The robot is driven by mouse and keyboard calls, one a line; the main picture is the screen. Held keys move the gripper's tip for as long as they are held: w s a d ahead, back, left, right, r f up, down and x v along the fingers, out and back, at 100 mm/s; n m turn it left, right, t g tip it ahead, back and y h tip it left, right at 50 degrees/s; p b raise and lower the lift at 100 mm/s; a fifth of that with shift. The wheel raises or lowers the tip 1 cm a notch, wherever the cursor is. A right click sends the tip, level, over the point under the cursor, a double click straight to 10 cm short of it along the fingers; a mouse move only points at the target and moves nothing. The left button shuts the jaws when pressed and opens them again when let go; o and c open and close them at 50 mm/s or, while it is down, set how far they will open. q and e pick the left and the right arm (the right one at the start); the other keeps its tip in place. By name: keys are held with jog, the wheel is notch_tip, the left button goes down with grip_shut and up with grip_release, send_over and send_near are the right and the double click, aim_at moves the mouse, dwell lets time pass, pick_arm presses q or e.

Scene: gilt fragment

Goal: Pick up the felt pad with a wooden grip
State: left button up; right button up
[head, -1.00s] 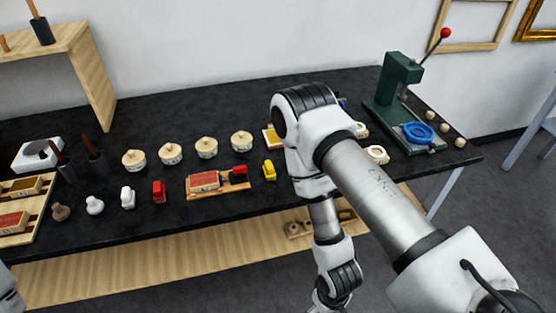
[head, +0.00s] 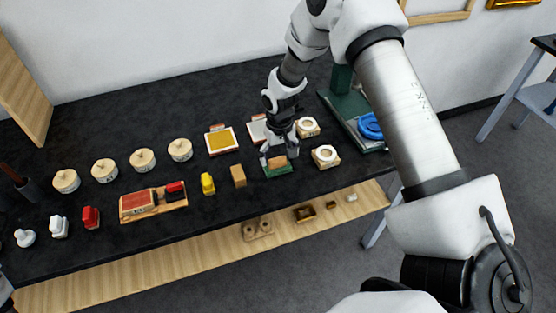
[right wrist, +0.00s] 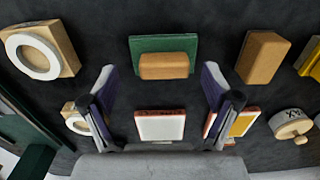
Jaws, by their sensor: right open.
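The felt pad with a wooden grip is a green slab (head: 277,172) topped by a tan wooden block, lying on the dark table near its front edge. In the right wrist view the green pad (right wrist: 137,47) and its wooden grip (right wrist: 164,66) are at top centre. My right gripper (head: 278,152) is open and empty, reaching down just behind and above the pad. In the right wrist view its two fingers (right wrist: 158,82) are apart, with the pad ahead between their lines. The head view does not show clearly whether a finger touches it. My left gripper is not in view.
A wooden block (head: 238,176) and a yellow object (head: 207,184) lie left of the pad. A wooden block with a white ring (head: 326,156) stands to its right. Framed tiles (head: 221,140) lie behind. A green press base (head: 345,112) is farther right.

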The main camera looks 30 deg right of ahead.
aim_at(276, 158)
jog(key=f, duration=0.2)
jog(key=shift+w+f, duration=0.3)
jog(key=shift+w, duration=0.1)
jog(key=shift+w+a+f, duration=0.1)
jog(key=shift+w+a, duration=0.05)
jog(key=shift+s, duration=0.2)
jog(key=c, duration=0.5)
jog(key=shift+s+r, duration=0.15)
jog(key=shift+r, duration=0.05)
jog(key=c, duration=0.8)
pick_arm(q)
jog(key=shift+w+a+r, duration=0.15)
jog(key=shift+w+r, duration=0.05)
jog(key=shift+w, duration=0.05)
